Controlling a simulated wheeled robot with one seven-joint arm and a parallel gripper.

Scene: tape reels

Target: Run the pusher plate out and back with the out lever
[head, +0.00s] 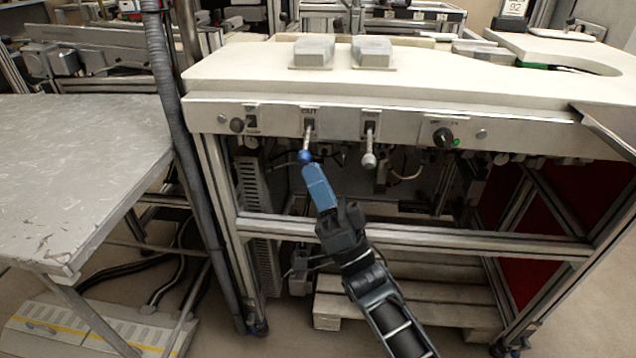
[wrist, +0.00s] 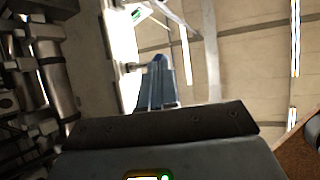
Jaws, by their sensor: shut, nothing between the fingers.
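The out lever (head: 308,135) is a short metal rod with a blue ball knob (head: 305,157), hanging from the machine's front panel under a small label. My gripper (head: 311,168) is shut and empty, its blue fingers pointing up just below the blue knob. In the head view the fingertips look very close to the knob; I cannot tell whether they touch. The wrist view shows the blue fingers (wrist: 157,85) pointing up beside the panel. I cannot make out the pusher plate for certain.
A second lever with a grey knob (head: 368,160) hangs just to the right. A black rotary knob (head: 442,137) with a green light sits farther right on the panel. Two grey blocks lie on the white top (head: 450,75). A metal table (head: 75,170) stands at left, beside an upright hose.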

